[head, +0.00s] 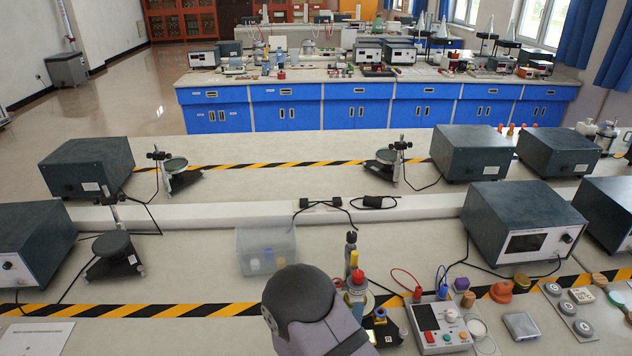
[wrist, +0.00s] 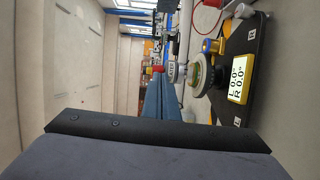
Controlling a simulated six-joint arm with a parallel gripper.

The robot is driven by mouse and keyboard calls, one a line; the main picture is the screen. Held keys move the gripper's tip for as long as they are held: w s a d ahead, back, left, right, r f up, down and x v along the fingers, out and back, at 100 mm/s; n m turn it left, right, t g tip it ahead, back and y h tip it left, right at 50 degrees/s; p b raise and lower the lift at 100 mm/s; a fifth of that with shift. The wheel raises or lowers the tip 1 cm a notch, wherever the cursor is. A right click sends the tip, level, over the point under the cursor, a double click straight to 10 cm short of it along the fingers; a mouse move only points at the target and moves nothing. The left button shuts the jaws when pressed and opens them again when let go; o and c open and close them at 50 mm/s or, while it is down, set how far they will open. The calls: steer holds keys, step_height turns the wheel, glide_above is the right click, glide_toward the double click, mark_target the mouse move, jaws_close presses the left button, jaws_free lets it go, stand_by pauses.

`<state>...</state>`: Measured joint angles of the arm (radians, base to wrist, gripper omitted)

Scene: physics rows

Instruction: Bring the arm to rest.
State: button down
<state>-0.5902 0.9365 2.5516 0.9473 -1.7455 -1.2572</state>
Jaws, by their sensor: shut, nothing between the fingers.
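My arm (head: 308,318) rises from the bottom edge of the head view, a dark rounded cap over a grey link. It stands in front of the near bench and hides part of it. In the wrist view my gripper (wrist: 150,138) fills the lower part as a dark bolted bar and a grey surface. It is shut and holds nothing.
A black device with a yellow-framed display (wrist: 238,86) stands close at the wrist view's right. Bottles (head: 355,285), a red-buttoned control box (head: 437,325) and a clear bin (head: 265,247) stand around the arm. The bench left of the bin has free room.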

steer(key=f+m+g, duration=0.1)
steer(key=w+f+m+g+y, duration=0.1)
steer(key=f+m, duration=0.1)
steer(key=w+f+m+g, duration=0.1)
steer(key=m+g, duration=0.1)
steer(key=shift+a+f+y, duration=0.1)
steer(key=shift+f+y, duration=0.2)
steer(key=shift+y, duration=0.1)
steer(key=s+a+m+g+y, duration=0.3)
steer(key=s+m+g+y, duration=0.25)
steer(key=s+g, duration=0.3)
steer(key=s+d+r+m+g, duration=0.1)
steer(key=s+d+r+g, duration=0.1)
steer(key=s, duration=0.3)
steer(key=s+d+r+m+g+h, duration=0.1)
steer(key=s+d+r+m+g, duration=0.1)
steer(key=s, duration=0.4)
steer(key=shift+d+r, duration=0.3)
steer(key=shift+d, duration=0.5)
steer(key=shift+h, duration=0.25)
